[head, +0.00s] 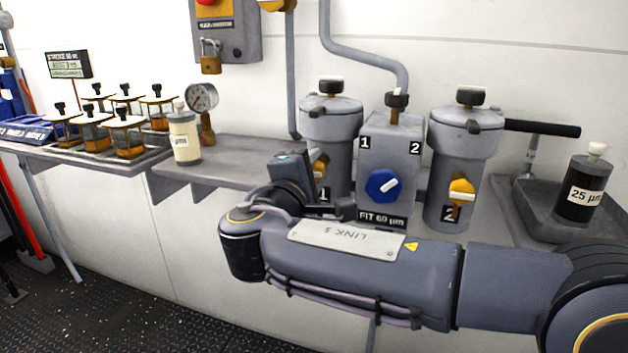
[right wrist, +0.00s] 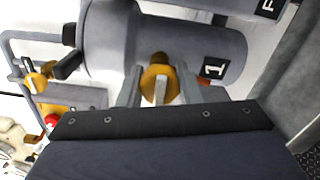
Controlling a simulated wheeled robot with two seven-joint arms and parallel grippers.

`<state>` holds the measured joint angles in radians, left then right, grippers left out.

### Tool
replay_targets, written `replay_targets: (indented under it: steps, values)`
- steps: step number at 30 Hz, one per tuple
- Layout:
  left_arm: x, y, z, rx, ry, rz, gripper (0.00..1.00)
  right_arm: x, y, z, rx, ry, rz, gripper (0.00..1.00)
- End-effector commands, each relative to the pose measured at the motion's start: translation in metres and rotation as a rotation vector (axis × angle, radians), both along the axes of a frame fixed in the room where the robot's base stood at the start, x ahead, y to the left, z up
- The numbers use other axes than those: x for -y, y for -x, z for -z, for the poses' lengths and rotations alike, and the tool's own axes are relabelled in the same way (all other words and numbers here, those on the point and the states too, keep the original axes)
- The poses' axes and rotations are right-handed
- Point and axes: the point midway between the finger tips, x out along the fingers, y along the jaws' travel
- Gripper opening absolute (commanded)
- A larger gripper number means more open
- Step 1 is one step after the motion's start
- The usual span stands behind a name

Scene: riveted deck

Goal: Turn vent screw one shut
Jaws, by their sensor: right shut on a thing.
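The grey housing (head: 331,125) marked 1 stands left of the central block, with a black knob (head: 330,86) on its lid. On its front is a yellow knob (head: 320,165) with a pale bar, above the label 1; it also shows in the right wrist view (right wrist: 158,84). My right gripper (right wrist: 160,92) is shut on this yellow knob, one finger on each side. In the head view my wrist and arm partly hide the knob and the housing's lower part. No label names the vent screw. My left gripper is not in view.
The central block (head: 391,150) has a blue selector knob (head: 383,184) close to my right arm. Housing 2 (head: 464,140) has a similar yellow knob (head: 461,192). A pressure gauge (head: 202,97) and a pale jar (head: 185,136) stand left; the shelf (head: 240,152) between is clear.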

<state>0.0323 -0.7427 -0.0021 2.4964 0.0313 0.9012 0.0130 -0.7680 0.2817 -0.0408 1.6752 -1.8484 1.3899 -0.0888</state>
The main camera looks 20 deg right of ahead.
Motion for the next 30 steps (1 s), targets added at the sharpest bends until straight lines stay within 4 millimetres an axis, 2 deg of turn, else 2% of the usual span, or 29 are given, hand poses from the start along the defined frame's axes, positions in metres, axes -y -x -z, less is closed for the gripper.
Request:
replay_targets:
  steps: [4,20,21,25,30]
  values:
    - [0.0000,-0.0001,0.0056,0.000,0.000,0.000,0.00,-0.0007,0.0002,0.0024,0.017,-0.031,-0.001,0.09]
    - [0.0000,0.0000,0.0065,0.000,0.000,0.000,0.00,-0.0007,0.0002,0.0015,0.027,-0.047,-0.001,0.09]
    - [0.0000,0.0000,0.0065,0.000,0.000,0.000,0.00,-0.0006,0.0002,0.0016,0.027,-0.047,-0.001,0.37]
    - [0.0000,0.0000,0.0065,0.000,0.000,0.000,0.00,-0.0005,0.0001,0.0011,0.028,-0.047,0.000,0.54]
    - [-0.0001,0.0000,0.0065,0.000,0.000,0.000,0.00,-0.0002,0.0001,0.0007,0.028,-0.046,-0.001,0.54]
